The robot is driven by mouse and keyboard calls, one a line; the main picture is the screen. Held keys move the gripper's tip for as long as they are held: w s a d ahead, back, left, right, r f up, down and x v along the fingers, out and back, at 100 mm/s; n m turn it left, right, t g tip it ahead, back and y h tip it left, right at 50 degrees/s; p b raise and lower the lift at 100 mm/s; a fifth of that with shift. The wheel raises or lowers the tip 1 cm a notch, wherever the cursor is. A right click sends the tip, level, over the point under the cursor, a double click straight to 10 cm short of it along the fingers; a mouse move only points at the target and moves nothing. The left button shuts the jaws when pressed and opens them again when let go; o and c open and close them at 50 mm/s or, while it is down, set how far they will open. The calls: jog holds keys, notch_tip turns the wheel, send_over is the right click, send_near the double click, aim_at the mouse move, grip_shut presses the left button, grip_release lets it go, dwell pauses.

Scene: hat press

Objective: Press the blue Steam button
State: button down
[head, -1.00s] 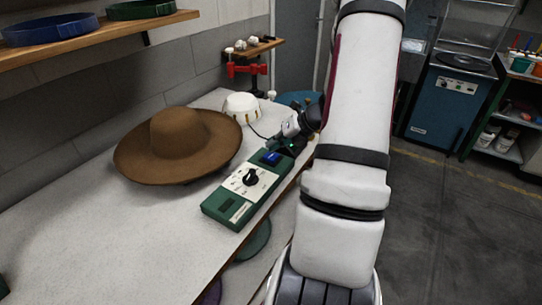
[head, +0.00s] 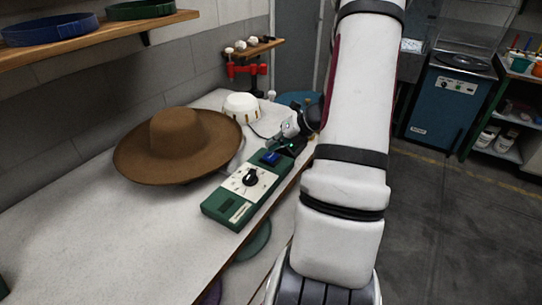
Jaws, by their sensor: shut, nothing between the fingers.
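The blue Steam button (head: 270,157) sits near the far end of a green control box (head: 222,206) on the light worktop. The box has a pale face plate with a black knob (head: 251,177). My gripper (head: 277,147) is small in the head view, just beyond and right of the blue button, low over the far end of the box. Its fingers look shut and empty. I cannot tell from here whether the fingertips touch the box. The button itself is in plain view.
A brown wide-brimmed hat (head: 176,143) lies left of the box. A white round object (head: 241,106) stands behind, close to my gripper, with a cable toward the box. A wooden shelf (head: 95,41) hangs at upper left. The front left worktop (head: 95,230) is clear.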

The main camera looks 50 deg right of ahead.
aim_at(273, 154)
jog(key=shift+f, duration=0.4)
jog(key=shift+f+b, duration=0.55)
dwell(0.6)
jog(key=shift+r, duration=0.1)
jog(key=shift+r+p, duration=0.8)
jog(key=shift+r, duration=0.1)
jog(key=shift+r+p, duration=1.85)
jog(key=shift+r, duration=0.7)
